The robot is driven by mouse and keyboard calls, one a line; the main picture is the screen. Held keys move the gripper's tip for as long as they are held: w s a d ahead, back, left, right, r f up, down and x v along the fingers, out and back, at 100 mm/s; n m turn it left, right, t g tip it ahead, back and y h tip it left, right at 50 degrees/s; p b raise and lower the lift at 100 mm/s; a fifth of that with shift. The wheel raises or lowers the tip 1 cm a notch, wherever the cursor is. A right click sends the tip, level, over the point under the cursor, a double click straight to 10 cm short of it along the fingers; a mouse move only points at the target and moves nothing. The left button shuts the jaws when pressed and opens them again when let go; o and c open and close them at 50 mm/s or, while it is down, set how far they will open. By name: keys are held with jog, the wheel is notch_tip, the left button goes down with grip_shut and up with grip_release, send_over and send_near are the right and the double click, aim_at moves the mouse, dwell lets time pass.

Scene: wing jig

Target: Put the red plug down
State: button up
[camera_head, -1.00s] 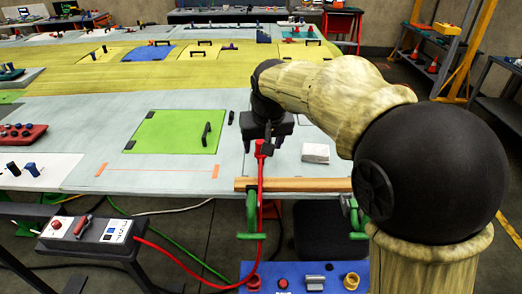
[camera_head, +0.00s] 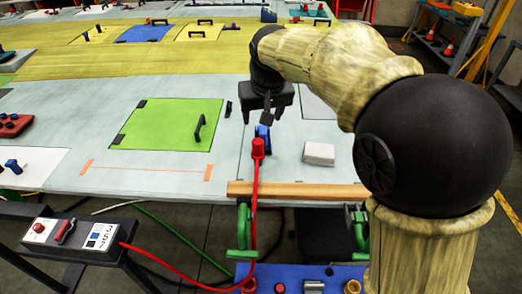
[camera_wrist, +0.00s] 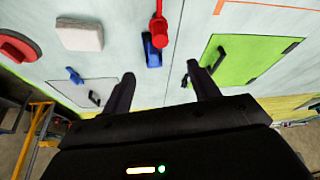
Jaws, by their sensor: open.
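The red plug (camera_head: 258,147) stands on the pale wing panel (camera_head: 281,165), in front of and close by a blue fitting (camera_head: 264,132). Whether the two touch I cannot tell. Its red cable runs down over the front edge. In the wrist view the red plug (camera_wrist: 158,32) and the blue fitting (camera_wrist: 151,54) show beyond my fingertips. My gripper (camera_head: 262,113) is open and empty, above and behind the plug and clear of it; its two fingers are spread in the wrist view (camera_wrist: 160,72).
A white block (camera_head: 319,154) lies right of the plug. A green hatch (camera_head: 166,124) with a black handle is to the left. A wooden strip (camera_head: 300,190) and green clamps (camera_head: 243,228) line the front edge. A control box (camera_head: 74,236) stands at lower left.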

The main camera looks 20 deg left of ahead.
aim_at(257, 141)
jog(key=p+x, duration=0.1)
jog(key=x, duration=0.7)
jog(key=p+x, duration=0.1)
jog(key=x, duration=0.2)
jog(key=shift+s+a+f+p, duration=0.15)
jog(key=shift+f+p, duration=0.15)
jog(key=shift+f, duration=0.25)
jog(key=shift+p+x, duration=1.05)
jog(key=shift+x, duration=1.55)
